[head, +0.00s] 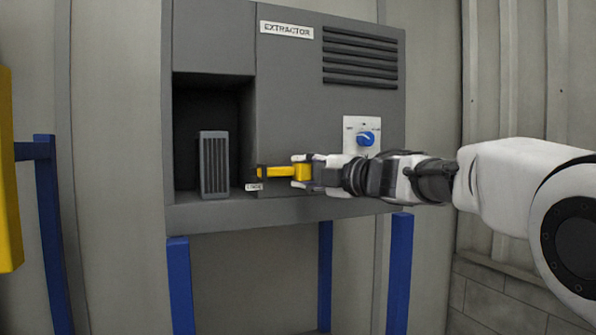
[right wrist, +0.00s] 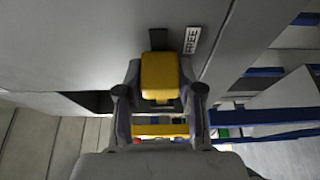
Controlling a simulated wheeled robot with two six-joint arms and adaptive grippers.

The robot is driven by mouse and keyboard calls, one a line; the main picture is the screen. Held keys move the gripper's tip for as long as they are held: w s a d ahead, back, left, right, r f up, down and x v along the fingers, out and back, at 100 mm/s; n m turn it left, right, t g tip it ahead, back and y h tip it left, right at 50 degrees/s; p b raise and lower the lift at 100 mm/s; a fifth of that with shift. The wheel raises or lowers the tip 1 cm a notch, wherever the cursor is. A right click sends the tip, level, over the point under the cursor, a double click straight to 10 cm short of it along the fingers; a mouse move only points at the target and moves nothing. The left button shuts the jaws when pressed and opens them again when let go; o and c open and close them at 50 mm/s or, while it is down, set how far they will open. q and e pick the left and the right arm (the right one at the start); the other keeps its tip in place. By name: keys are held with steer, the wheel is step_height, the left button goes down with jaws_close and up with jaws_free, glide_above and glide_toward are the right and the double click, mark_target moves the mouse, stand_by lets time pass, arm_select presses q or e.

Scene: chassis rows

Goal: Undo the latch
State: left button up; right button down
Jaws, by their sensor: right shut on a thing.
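The yellow latch handle (head: 278,171) lies about level on the front of the grey extractor (head: 290,105), just right of its open bay. My right gripper (head: 302,171) comes in from the right and is shut on the latch handle's right end. In the right wrist view the yellow latch (right wrist: 160,76) stands between the two fingers of the right gripper (right wrist: 160,95). A white label (right wrist: 192,40) there seems to read FREE. A small label (head: 254,187) sits below the latch's left end in the head view; its text is too small to be sure. My left gripper is not in view.
A grey ribbed block (head: 213,165) stands in the extractor's open bay (head: 190,115). A blue knob (head: 365,139) on a white plate sits above my right wrist. Blue legs (head: 399,260) carry the extractor. A yellow panel (head: 8,180) stands at the far left.

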steer(key=d, duration=0.1)
steer(key=w+d, duration=0.1)
steer(key=shift+d, duration=0.3)
steer(key=shift+s+a+r, duration=0.1)
steer(key=shift+s+a, duration=0.25)
steer(key=shift+a, duration=0.45)
steer(key=c, duration=0.7)
jaws_free()
steer(key=shift+w+d, duration=0.15)
steer(key=shift+d, duration=0.2)
steer(key=shift+w+d, duration=0.1)
steer(key=shift+d, duration=0.2)
steer(key=shift+s+a, duration=0.15)
steer(key=shift+s, duration=0.25)
steer(key=v, duration=1.1)
steer(key=shift+w+d+f, duration=0.15)
steer(key=shift+d+f, duration=0.1)
steer(key=shift+d, duration=0.15)
